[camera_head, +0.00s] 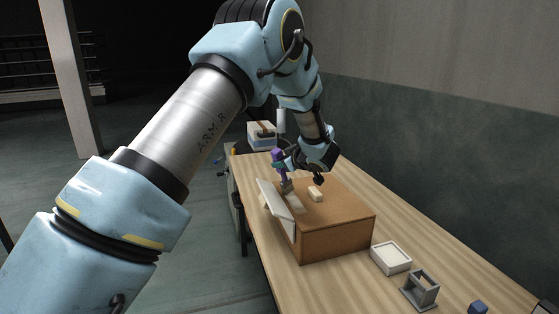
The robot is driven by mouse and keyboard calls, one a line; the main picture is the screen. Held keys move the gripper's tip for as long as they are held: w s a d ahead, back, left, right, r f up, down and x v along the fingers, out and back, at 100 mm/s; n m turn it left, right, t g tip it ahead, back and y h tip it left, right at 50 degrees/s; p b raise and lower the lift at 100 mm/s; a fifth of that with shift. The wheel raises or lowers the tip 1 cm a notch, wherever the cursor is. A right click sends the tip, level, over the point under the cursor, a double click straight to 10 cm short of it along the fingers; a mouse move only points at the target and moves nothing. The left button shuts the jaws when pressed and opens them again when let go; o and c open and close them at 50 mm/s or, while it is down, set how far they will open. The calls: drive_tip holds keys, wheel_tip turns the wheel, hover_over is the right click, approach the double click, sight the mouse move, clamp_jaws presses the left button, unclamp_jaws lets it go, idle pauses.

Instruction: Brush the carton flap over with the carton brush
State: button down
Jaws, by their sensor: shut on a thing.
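The brown carton (340,236) sits on the wooden table. A pale flap (275,210) stands tilted up along its left edge.
A white tray (391,258), a grey frame-like stand (420,291) and a dark blue block (478,308) are on the near table. A wall runs along the right.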

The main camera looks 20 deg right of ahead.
drive_tip(key=shift+s+a, duration=0.1)
drive_tip(key=shift+s, duration=1.15)
drive_tip(key=shift+s+a, duration=0.2)
drive_tip(key=shift+s, duration=1.2)
drive_tip(key=shift+s+a, duration=0.15)
drive_tip(key=shift+s, duration=1.35)
drive_tip(key=shift+s+a, duration=0.2)
drive_tip(key=shift+s, duration=1.15)
drive_tip(key=shift+s+a, duration=0.2)
drive_tip(key=shift+s, duration=1.1)
drive_tip(key=shift+w+a, duration=0.1)
drive_tip(key=shift+a, duration=0.65)
drive_tip(key=shift+w, duration=0.1)
